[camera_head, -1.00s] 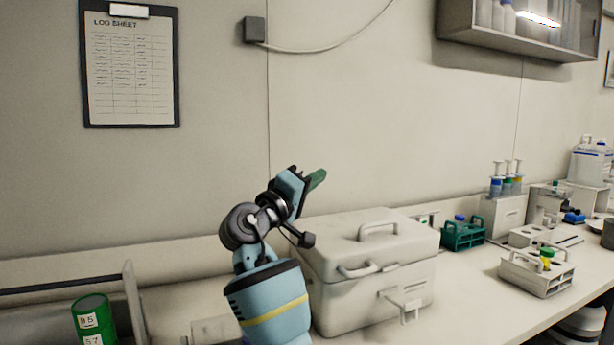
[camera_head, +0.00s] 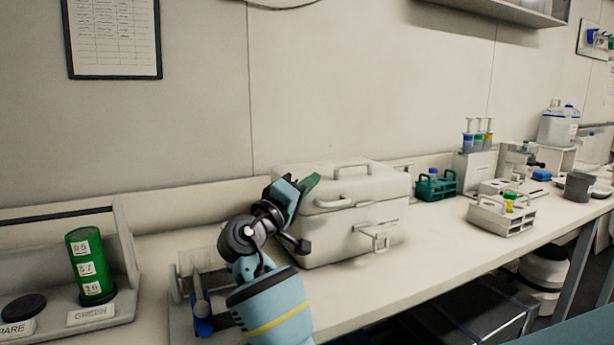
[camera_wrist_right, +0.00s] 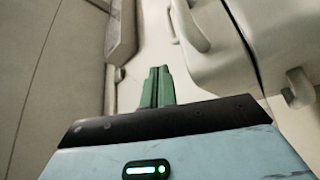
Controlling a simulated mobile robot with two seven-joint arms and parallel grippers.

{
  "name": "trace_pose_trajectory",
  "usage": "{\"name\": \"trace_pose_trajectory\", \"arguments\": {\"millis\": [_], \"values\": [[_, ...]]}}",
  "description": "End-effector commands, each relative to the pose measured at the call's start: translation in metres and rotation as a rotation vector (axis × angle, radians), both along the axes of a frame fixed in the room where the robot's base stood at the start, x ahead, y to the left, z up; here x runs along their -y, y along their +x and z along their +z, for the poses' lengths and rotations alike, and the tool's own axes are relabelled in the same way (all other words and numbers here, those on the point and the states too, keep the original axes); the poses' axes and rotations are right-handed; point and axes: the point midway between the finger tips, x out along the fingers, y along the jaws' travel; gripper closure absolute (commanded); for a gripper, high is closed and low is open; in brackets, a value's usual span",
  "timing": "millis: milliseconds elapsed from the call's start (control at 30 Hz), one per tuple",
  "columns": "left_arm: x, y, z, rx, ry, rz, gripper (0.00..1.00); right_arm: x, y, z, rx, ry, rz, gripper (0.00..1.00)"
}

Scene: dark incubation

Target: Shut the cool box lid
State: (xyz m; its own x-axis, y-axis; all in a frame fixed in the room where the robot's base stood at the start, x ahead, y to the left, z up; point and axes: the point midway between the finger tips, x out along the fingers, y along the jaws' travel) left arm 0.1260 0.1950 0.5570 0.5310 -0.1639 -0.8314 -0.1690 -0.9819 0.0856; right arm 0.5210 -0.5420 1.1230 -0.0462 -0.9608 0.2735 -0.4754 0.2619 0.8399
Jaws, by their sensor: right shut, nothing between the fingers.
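The cool box (camera_head: 352,240) is a white case standing on the bench in the middle of the head view. Its lid (camera_head: 318,176) lies flat on the body, with a handle on top and a latch at the front. In the wrist view the lid (camera_wrist_right: 210,68) is at the right, with a thin dark seam between it and the body. My right gripper (camera_head: 310,182), with green fingers, is at the lid's left end at about lid height. Its fingers (camera_wrist_right: 158,75) are together and empty, seemingly apart from the box. My left gripper is out of view.
A holder with a green tube (camera_head: 88,262) stands at the left, and a small rack (camera_head: 185,275) is beside my right arm. A green rack (camera_head: 436,186) and a white rack (camera_head: 502,218) stand right of the box. The bench in front of the box is mostly clear.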

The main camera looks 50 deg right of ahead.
Motion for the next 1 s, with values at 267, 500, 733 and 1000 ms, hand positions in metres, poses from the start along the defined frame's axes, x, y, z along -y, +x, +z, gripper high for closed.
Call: {"name": "trace_pose_trajectory", "arguments": {"millis": [267, 500, 733, 1000], "values": [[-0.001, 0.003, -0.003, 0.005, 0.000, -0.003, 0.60, 0.001, 0.002, -0.013, 0.000, 0.000, 0.000, 1.00], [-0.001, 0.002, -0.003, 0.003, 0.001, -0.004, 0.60, 0.001, 0.002, -0.013, 0.000, 0.000, 0.000, 1.00], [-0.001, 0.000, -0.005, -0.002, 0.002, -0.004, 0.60, 0.001, 0.002, -0.012, 0.001, 0.000, 0.000, 1.00], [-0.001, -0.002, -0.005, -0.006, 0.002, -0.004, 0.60, 0.001, 0.002, 0.019, 0.006, -0.001, 0.000, 1.00]]}}
